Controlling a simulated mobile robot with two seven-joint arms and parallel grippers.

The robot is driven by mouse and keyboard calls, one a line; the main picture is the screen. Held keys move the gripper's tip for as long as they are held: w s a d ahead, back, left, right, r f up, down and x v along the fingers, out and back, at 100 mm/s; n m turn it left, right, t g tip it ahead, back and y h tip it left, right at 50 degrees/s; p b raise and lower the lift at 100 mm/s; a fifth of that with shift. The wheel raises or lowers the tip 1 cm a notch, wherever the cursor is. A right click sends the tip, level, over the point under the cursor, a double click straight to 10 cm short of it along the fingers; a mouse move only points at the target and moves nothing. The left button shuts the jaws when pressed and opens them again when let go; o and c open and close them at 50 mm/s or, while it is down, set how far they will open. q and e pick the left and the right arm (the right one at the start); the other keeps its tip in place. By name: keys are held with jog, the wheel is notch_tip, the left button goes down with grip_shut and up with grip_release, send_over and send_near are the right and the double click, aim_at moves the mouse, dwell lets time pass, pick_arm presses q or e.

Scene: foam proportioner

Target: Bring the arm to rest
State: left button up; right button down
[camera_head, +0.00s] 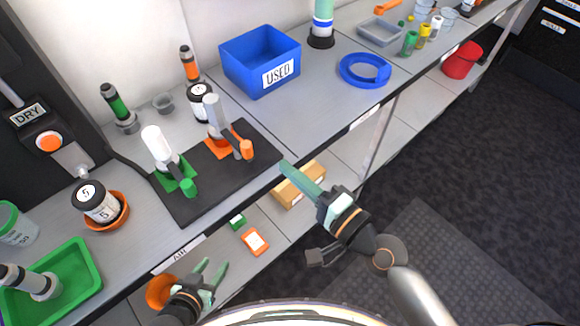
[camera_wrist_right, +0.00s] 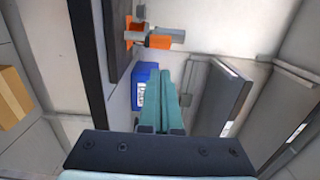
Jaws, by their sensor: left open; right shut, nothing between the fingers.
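My left gripper (camera_head: 210,269) is at the bottom of the head view, its two teal fingers apart and empty, in front of the bench's front edge. My right gripper (camera_head: 286,167) has its teal fingers together with nothing between them. Its tips are close to the bench's front edge in the head view, right of the black mat. The right wrist view shows the same shut fingers (camera_wrist_right: 166,100) side by side. Neither gripper holds anything. Whether the right fingertips touch the bench edge I cannot tell.
The black mat (camera_head: 205,202) carries a green-based and an orange-based device. A blue USED bin (camera_head: 235,52) stands behind. A green tray (camera_head: 85,262) is at the left. A cardboard box (camera_head: 290,192) sits on the lower shelf. Open floor lies at the right.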

dwell(0.3)
jog(key=s+d+f+n+g+h+p, duration=0.1)
jog(key=s+d+f+n+h, duration=0.3)
jog(key=f, duration=0.6)
jog(key=s+d+f+n+g+h+p, duration=0.2)
jog(key=s+d+f+n+h, duration=0.3)
jog(key=d+f+n, duration=0.3)
notch_tip(320, 180, down, 3)
jog(key=shift+s+d+r+g, duration=0.1)
jog(key=shift+s+d+g, duration=0.6)
jog(key=shift+d, duration=0.5)
jog(key=shift+w, duration=0.1)
